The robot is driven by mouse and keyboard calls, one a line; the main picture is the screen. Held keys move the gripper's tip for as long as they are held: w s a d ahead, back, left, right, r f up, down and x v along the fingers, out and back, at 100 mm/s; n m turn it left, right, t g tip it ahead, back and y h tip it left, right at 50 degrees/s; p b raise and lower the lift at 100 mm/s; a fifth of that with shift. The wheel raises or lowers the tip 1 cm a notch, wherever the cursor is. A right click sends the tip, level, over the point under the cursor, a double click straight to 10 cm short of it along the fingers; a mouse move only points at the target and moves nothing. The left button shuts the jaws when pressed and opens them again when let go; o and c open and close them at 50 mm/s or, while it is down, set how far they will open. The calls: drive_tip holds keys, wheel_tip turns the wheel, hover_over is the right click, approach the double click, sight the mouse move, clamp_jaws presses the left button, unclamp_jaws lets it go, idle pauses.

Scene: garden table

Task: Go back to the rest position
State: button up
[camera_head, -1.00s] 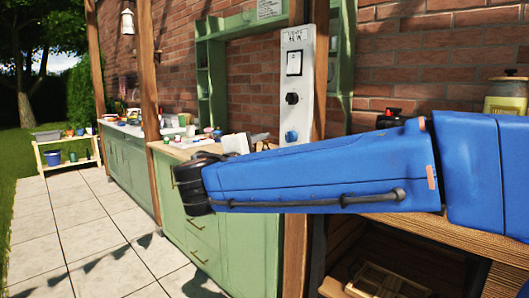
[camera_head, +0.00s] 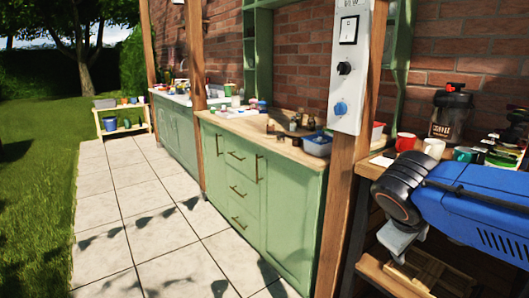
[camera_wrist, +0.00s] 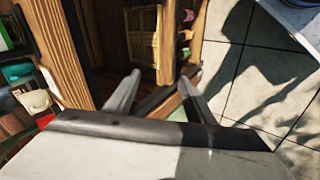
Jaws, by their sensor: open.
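My gripper shows in the wrist view (camera_wrist: 158,92) with its two fingers apart and nothing between them. It hangs over the front edge of a wooden bench, with shelves below and paving to the right. In the head view my blue arm comes in from the right edge, bent at a black joint in front of the wooden bench (camera_head: 368,205). The fingertips cannot be made out in the head view.
A white switch panel (camera_head: 347,75) is fixed to a wooden post left of my arm. Mugs, including a red mug (camera_head: 405,142), and a dark jar (camera_head: 450,112) stand on the bench behind it. Green cabinets (camera_head: 262,185) run along the wall. The paved floor (camera_head: 150,215) is clear.

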drive_tip(key=s+a+f+m+y, duration=0.3)
drive_tip(key=s+f+m+y, duration=0.2)
drive_tip(key=s+f, duration=0.3)
drive_tip(key=shift+s+a+m, duration=0.3)
drive_tip(key=shift+s+a, duration=0.1)
drive_tip(key=shift+s, duration=0.35)
drive_tip(key=shift+c, duration=0.4)
